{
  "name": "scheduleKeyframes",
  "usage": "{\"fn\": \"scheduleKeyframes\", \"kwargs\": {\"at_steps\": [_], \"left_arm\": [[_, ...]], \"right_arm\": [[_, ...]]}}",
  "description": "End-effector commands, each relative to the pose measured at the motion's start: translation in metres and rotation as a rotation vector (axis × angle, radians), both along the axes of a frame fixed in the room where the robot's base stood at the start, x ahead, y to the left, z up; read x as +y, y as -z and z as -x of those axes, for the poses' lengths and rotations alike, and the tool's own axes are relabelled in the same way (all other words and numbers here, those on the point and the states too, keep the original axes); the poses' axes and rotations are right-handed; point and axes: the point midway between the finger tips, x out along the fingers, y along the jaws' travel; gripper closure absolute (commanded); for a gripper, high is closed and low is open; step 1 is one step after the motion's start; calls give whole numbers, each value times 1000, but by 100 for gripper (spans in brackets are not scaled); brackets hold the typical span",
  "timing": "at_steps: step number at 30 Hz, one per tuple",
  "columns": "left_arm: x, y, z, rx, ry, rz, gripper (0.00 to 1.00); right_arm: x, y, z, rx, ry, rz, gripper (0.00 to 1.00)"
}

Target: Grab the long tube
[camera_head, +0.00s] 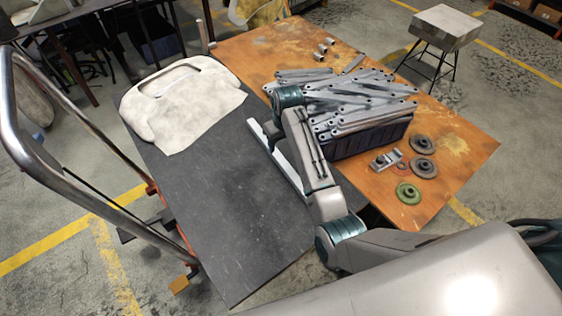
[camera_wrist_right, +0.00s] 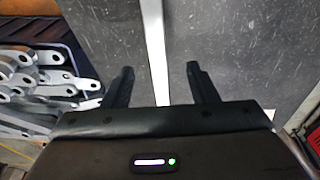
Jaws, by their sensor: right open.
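The long tube (camera_head: 290,173) is a pale, straight bar on the dark cart deck, close to its right edge beside the orange table. My right arm covers part of it in the head view. In the right wrist view the tube (camera_wrist_right: 153,45) runs from the top edge down between the fingertips of my right gripper (camera_wrist_right: 160,70). My left gripper is not in view.
The orange table (camera_head: 455,150) holds a dark crate (camera_head: 370,138) heaped with grey brackets (camera_head: 350,95), right beside my right arm. Several discs, including a green one (camera_head: 408,193), lie near it. A beige panel (camera_head: 190,110) lies on the dark deck (camera_head: 215,215), whose front is clear. A metal handle (camera_head: 85,175) stands left.

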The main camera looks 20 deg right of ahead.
Motion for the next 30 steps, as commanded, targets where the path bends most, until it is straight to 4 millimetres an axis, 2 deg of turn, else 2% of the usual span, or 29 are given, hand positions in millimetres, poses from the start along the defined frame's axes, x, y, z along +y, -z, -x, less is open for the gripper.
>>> {"fn": "scheduleKeyframes", "kwargs": {"at_steps": [6,16,21,24,30], "left_arm": [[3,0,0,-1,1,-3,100],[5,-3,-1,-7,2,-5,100],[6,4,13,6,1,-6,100],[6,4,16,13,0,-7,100],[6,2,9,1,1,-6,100]], "right_arm": [[1,36,-4,4,0,0,47],[-2,67,-7,4,1,1,47],[-4,92,-10,3,1,1,47],[-4,100,-11,2,1,0,47],[-4,102,-12,0,1,0,47]]}}
